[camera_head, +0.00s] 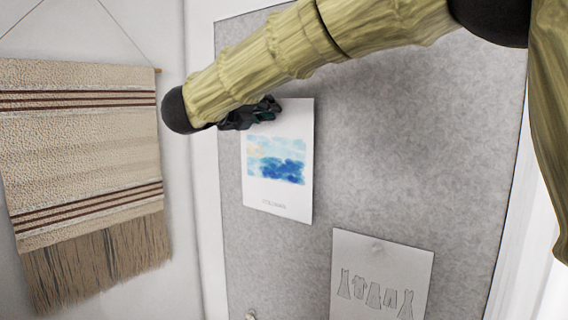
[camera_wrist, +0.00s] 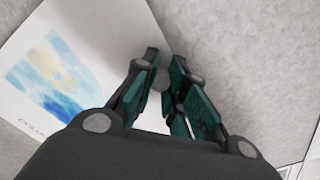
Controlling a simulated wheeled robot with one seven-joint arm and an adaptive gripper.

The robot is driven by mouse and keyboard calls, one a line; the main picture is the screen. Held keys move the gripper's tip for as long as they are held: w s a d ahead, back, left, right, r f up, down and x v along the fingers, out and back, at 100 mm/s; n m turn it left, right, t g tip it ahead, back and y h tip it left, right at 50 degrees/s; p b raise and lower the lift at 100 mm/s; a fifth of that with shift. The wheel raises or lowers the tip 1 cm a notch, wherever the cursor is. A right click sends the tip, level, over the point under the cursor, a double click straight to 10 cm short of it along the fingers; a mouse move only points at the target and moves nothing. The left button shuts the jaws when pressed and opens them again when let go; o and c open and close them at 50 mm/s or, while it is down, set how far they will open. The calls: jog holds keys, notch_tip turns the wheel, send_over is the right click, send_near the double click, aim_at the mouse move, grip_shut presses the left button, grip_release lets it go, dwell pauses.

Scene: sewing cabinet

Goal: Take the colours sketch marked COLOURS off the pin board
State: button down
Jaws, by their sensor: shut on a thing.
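The colours sketch (camera_head: 278,187) is a white sheet with a blue and pale yellow watercolour patch and small, blurred lettering below it. It hangs on the grey pin board, and it also shows in the wrist view (camera_wrist: 40,60), where the start of its lettering reads like "COLOU". My gripper (camera_wrist: 162,80) is at the sheet's edge, its green-padded fingers close around a small round grey pin (camera_wrist: 161,81). In the head view my gripper (camera_head: 262,112) covers the sheet's upper left part. The pin is hidden there.
The grey pin board (camera_head: 420,150) fills the middle and right. A second sheet with garment drawings (camera_head: 382,270) is pinned lower right. Another pin (camera_head: 250,316) shows at the bottom edge. A fringed woven hanging (camera_head: 85,150) is on the left wall.

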jog(key=b+v, duration=0.4)
jog(key=v, duration=0.5)
dwell(0.5)
